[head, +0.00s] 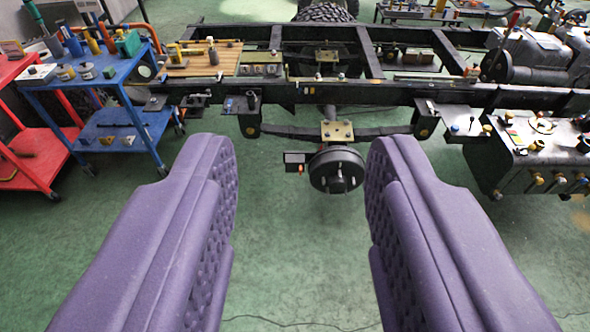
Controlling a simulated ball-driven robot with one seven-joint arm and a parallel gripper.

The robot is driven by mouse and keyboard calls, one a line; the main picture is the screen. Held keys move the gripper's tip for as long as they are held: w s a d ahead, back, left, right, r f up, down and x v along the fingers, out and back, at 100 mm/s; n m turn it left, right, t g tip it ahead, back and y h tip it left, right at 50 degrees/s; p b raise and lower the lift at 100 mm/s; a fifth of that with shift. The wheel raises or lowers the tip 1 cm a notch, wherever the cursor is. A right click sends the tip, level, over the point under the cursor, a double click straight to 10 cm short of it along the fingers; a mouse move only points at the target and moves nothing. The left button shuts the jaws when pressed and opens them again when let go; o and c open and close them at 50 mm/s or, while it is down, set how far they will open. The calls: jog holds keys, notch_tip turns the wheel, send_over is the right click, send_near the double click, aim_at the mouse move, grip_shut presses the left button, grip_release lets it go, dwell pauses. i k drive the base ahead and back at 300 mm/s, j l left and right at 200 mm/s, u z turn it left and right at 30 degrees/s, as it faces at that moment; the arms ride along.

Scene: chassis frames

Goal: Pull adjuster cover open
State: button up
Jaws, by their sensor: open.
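My gripper (303,165) fills the lower part of the head view. Its two purple padded fingers stand wide apart with nothing between them. Beyond the gap, a dark wheel hub drum (336,170) with studs hangs below the chassis rail. A small dark box-like part (297,157) sits at the drum's left side, with a small orange-red piece (302,169) beneath it. This part may be the adjuster cover; it is too small to tell whether it is open or shut. The fingers are apart from it and nearer to the camera.
The dark chassis frame (380,93) spans the back, with a leaf spring (385,131) above the drum. A blue tool cart (95,77) and a red cart (25,148) stand at left. A dark tank (535,160) is at right. Green floor (300,270) ahead is clear, with a thin cable.

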aim_at(293, 163)
jog(key=i+l+u, duration=0.1)
jog(key=i+u, duration=0.15)
jog(key=i, duration=0.4)
jog(key=i+l+u, duration=0.25)
jog(key=i, duration=0.4)
jog(key=i+l+u, duration=0.3)
jog(key=i, duration=0.3)
jog(key=i+l+u, duration=0.25)
jog(key=i+l, duration=0.3)
